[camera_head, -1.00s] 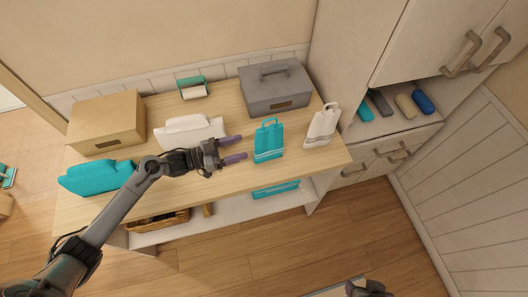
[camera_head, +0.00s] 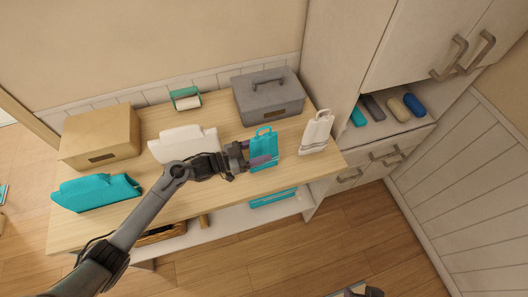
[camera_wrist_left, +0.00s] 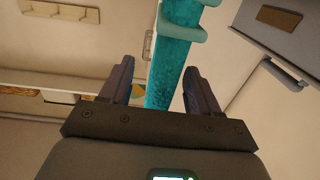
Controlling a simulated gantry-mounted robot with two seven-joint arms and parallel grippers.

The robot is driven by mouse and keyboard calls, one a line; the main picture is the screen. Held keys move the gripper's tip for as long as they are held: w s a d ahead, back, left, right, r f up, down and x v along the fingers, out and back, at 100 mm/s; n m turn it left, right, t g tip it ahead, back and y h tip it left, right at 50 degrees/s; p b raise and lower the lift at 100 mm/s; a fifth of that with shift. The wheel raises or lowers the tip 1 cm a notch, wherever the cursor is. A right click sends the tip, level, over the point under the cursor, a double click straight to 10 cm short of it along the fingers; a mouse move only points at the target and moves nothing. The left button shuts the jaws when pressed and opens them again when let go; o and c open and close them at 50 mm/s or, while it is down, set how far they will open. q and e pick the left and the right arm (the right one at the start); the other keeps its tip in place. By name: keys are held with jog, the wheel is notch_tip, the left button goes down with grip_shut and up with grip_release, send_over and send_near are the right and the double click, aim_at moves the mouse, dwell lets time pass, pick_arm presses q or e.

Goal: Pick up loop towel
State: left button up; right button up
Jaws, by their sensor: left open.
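A teal towel with a loop at its top (camera_head: 264,137) stands upright on the wooden tabletop. A white towel with a similar loop (camera_head: 317,133) stands to its right. My left gripper (camera_head: 261,152) is at the teal towel, its fingers overlapping it in the head view. In the left wrist view the teal towel (camera_wrist_left: 170,60) runs edge-on between the two open fingers (camera_wrist_left: 158,72), with gaps visible beside it. A dark part at the bottom edge of the head view seems to be of my right arm; its fingers cannot be made out.
A folded white towel (camera_head: 185,143) and a folded teal one (camera_head: 95,192) lie left of the gripper. A tan box (camera_head: 100,135), a teal holder with a white roll (camera_head: 186,99) and a grey handled box (camera_head: 270,97) stand along the back. A cabinet is at right.

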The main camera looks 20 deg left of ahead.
pick_arm(q)
jog(key=shift+x, duration=0.8)
jog(key=c, duration=1.1)
jog(key=shift+r, duration=0.1)
